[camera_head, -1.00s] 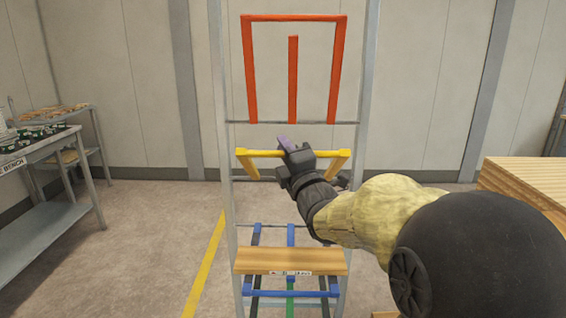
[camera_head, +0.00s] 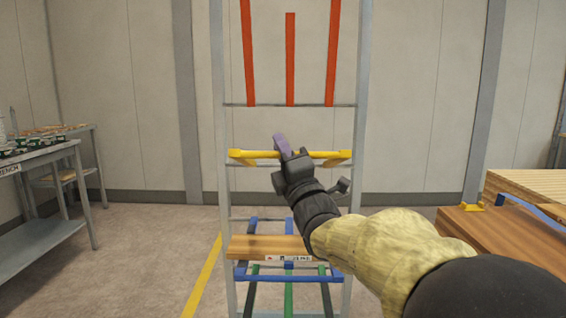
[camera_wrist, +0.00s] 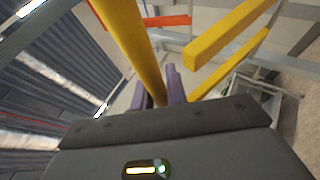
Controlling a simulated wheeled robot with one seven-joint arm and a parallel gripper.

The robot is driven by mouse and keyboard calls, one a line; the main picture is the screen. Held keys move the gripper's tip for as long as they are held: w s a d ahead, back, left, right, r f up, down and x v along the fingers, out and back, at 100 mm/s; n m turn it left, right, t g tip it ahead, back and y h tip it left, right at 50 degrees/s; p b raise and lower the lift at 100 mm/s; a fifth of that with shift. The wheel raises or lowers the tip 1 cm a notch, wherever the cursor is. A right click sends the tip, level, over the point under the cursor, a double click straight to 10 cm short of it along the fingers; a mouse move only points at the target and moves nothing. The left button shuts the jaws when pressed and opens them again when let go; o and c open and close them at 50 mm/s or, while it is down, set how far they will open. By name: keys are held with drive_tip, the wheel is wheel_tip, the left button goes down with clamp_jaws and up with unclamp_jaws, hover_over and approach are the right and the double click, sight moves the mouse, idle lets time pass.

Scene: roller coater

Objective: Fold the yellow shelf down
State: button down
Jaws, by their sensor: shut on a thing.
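The yellow shelf (camera_head: 325,155) is a frame of bars on the grey rack, at mid height. In the head view its front bar runs level and its side arms look nearly edge-on, close to horizontal. My gripper (camera_head: 284,147) is shut on the front bar near its middle, with purple fingers around it. In the wrist view the yellow bar (camera_wrist: 133,45) runs down to the purple fingers (camera_wrist: 160,92), and another yellow bar (camera_wrist: 225,35) shows at the right. The shelf's far parts are partly hidden by my gripper.
A red shelf (camera_head: 290,60) stands folded up above. Below are a wooden board (camera_head: 262,247) and a blue shelf (camera_head: 288,275) with a green bar. A workbench (camera_head: 40,160) is at the left. Wooden stacks (camera_head: 510,235) stand at the right.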

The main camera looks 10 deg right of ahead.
drive_tip(key=shift+s+a+f+n+t+y+b, duration=0.1)
drive_tip(key=shift+s+f+n+t+y+b, duration=0.15)
drive_tip(key=shift+f+b, duration=0.7)
drive_tip(key=shift+s+f+n+t+y+b, duration=0.15)
drive_tip(key=shift+s+f+n+y+b, duration=0.2)
drive_tip(key=shift+b, duration=1)
drive_tip(key=shift+w, duration=0.1)
drive_tip(key=c, duration=1.7)
unclamp_jaws()
drive_tip(key=v, duration=1.7)
drive_tip(key=shift+f, duration=0.3)
drive_tip(key=shift+c, duration=0.2)
